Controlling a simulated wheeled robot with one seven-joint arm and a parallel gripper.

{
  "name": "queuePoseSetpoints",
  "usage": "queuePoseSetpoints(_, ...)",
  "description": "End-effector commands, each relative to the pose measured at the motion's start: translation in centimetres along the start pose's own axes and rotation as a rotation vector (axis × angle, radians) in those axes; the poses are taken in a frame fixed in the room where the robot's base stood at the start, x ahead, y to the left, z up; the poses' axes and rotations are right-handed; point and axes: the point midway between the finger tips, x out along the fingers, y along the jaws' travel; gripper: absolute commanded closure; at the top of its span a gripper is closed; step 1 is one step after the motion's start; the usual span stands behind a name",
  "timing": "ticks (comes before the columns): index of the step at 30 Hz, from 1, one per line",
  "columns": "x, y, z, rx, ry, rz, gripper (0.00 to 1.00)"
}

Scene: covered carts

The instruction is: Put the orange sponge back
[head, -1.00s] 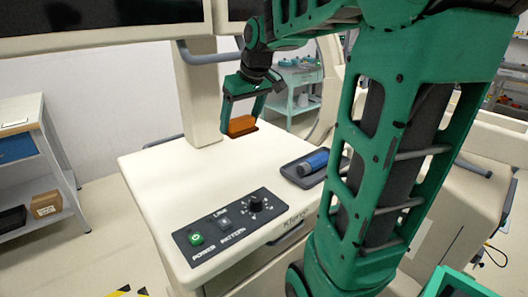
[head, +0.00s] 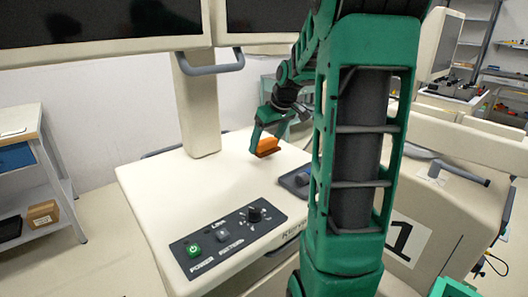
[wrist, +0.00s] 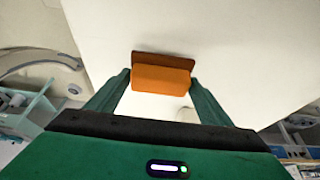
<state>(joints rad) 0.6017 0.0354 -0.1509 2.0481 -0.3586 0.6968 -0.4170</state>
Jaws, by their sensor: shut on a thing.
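The orange sponge (head: 267,147) is a small block with a darker brown layer on one side. My gripper (head: 262,143) is shut on it and holds it over the back right part of the white cart top (head: 165,196). In the wrist view the sponge (wrist: 162,78) sits between the two green fingers of my gripper (wrist: 160,90), with the white cart top behind it. I cannot tell exactly how high above the top it is. A dark tray (head: 289,181) lies at the right edge of the cart top, with a blue object (head: 302,180) in it, partly hidden by my arm.
A control panel (head: 229,238) with a green button and a knob is at the front of the cart top. A monitor column (head: 199,105) with a grey handle (head: 212,67) stands at the back. The left and middle of the top are clear.

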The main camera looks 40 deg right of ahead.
Motion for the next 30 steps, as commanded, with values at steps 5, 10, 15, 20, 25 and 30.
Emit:
queuePoseSetpoints(5, 2.3, -0.1, 1.0, 0.001, -0.003, -0.003, 0.47)
queuePoseSetpoints(10, 3.1, -0.1, 1.4, -0.001, 0.0, -0.001, 0.47)
queuePoseSetpoints(15, 3.1, -0.1, 1.4, 0.0, 0.0, 0.0, 0.47)
queuePoseSetpoints(20, 3.2, -0.1, 1.4, 0.0, 0.0, 0.0, 0.08)
queuePoseSetpoints(25, 3.2, -0.1, 1.4, 0.0, 0.0, 0.0, 0.08)
queuePoseSetpoints(30, 3.0, -0.1, 1.3, 0.0, 0.001, 0.0, 0.08)
